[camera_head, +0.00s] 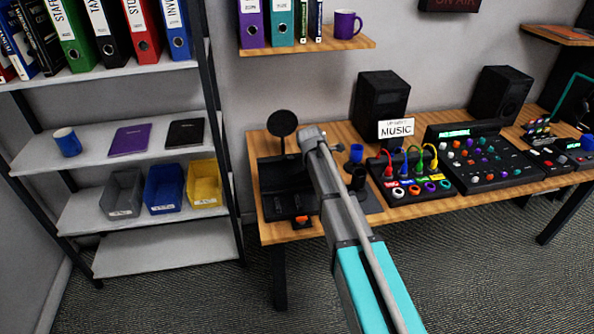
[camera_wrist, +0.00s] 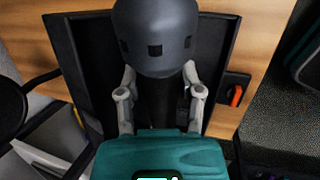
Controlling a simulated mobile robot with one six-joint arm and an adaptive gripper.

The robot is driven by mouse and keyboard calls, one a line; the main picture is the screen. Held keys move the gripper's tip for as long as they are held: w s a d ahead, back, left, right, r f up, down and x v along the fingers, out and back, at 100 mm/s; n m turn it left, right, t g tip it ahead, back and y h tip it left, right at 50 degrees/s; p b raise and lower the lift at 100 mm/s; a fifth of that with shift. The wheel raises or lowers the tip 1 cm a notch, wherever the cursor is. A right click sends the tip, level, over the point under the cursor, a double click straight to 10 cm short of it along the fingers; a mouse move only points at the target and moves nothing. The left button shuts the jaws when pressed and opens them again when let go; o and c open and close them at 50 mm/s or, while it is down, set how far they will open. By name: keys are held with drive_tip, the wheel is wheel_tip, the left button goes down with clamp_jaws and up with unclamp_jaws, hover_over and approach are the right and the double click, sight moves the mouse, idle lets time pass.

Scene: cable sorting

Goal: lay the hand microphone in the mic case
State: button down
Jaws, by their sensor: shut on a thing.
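The hand microphone (camera_wrist: 155,38) shows a dark grey rounded head with small dark square marks at the top middle of the wrist view. My gripper (camera_wrist: 160,82) is shut on it; its light grey fingers reach up on both sides, and the head hides the fingertips. The black mic case (camera_wrist: 88,58) lies open on the desk, behind and below the microphone in the wrist view. In the head view the case (camera_head: 284,207) lies on the desk's left end. I cannot tell whether the microphone touches the case.
A small black holder with an orange piece (camera_wrist: 237,95) sits beside the case near the desk's edge. A black round disc (camera_head: 282,123) stands behind the case.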

sight(298, 201)
drive_tip(key=s+a+y, duration=0.1)
drive_tip(key=a, duration=0.1)
drive_tip(key=s+a+y, duration=0.1)
drive_tip(key=a, duration=0.1)
drive_tip(key=s+a+r+g+p, duration=0.1)
drive_tip(key=a, duration=0.1)
drive_tip(key=shift+s+a+m+y, duration=0.25)
drive_tip(key=shift+s+m+y, duration=0.05)
drive_tip(key=shift+y, duration=0.1)
drive_tip(key=shift+f, duration=0.15)
drive_tip(key=shift+f+b, duration=5.15)
drive_tip(key=shift+b, duration=0.05)
drive_tip(key=shift+s+d+f+b, duration=0.1)
drive_tip(key=shift+s+f+b, duration=0.1)
drive_tip(key=shift+b, duration=0.2)
drive_tip(key=shift+f, duration=0.2)
unclamp_jaws()
drive_tip(key=shift+w, duration=0.1)
